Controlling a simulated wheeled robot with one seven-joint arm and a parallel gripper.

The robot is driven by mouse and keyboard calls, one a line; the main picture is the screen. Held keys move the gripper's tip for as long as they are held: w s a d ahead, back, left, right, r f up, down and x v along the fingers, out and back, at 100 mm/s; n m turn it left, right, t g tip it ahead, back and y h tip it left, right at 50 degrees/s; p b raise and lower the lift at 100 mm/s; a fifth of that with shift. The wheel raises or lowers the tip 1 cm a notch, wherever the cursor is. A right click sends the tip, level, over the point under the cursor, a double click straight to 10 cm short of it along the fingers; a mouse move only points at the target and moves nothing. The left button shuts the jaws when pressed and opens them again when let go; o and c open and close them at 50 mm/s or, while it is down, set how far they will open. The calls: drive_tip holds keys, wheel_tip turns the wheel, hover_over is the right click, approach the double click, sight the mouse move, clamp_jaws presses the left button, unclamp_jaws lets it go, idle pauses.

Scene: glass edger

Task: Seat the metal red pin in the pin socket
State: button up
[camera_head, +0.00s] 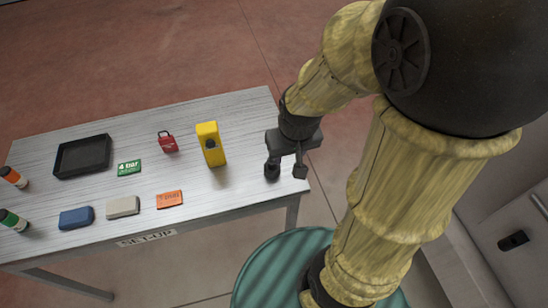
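My gripper (286,171) is above the right end of the grey set-up table, to the right of the yellow block. Its two dark fingers stand apart with a gap between them, and I see nothing held in it. The upright yellow block (208,133) has a dark round spot on its front face; it may be the pin socket, but I cannot tell. I cannot make out a metal red pin. The only plainly red thing is a small padlock-shaped piece (168,143) to the left of the yellow block.
The table (240,118) also bears a black tray (57,172), a green card (129,168), an orange card (170,200), a beige block (123,207), a blue block (76,218) and two small bottles at the left. A teal round surface (262,262) is in front.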

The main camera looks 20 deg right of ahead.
drive_tip(key=w+d+n+g+b, duration=0.1)
drive_tip(key=w+n+b, duration=0.4)
drive_tip(key=w, duration=0.9)
drive_tip(key=shift+f+g+y, duration=0.25)
drive_tip(key=shift+g+y, duration=0.05)
drive_tip(key=shift+g, duration=0.6)
